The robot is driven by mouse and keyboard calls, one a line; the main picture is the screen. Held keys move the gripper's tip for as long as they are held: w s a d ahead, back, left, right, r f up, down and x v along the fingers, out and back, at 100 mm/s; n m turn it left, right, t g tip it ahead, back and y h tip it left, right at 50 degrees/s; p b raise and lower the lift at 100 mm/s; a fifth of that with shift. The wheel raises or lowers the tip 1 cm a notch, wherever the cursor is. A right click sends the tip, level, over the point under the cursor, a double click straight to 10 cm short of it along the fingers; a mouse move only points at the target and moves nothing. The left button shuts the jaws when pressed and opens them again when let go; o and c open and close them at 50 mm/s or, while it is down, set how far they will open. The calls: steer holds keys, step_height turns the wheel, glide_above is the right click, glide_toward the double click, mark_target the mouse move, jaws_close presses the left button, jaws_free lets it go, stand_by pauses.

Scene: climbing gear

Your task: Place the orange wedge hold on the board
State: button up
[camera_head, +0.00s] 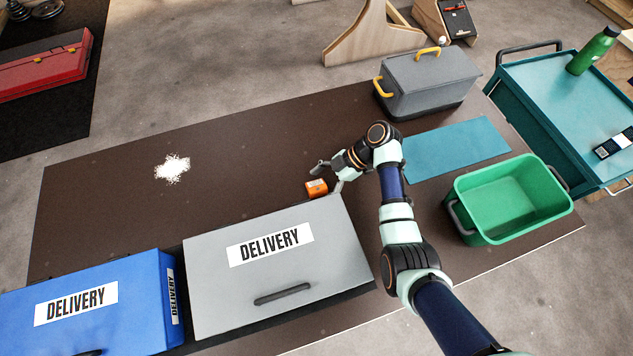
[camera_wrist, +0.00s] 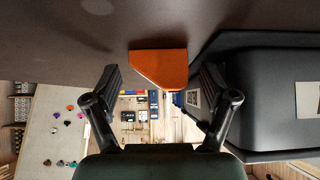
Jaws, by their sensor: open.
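The orange wedge hold (camera_head: 316,188) lies on the dark brown table, close behind the grey delivery box. In the wrist view the orange wedge hold (camera_wrist: 160,67) shows a slanted edge at its lower left. My gripper (camera_head: 328,178) is right at the hold, low over the table. In the wrist view my gripper (camera_wrist: 161,78) is open, with one finger on each side of the hold and a gap visible at the left. A pale panel (camera_wrist: 50,140) with several small coloured pieces shows in the wrist view; I cannot tell if it is the board.
The grey delivery box (camera_head: 220,285) stands close in front of the hold, with a blue delivery box (camera_head: 130,320) to its left. A teal mat (camera_head: 475,143), green bin (camera_head: 505,235) and grey toolbox (camera_head: 430,85) are right. White powder (camera_head: 172,168) lies left; the table around it is clear.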

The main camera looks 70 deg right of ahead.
mark_target(321, 184)
steer(key=shift+w+f, duration=0.1)
steer(key=c, duration=1.4)
step_height(321, 184, up, 20)
steer(key=p, duration=1.2)
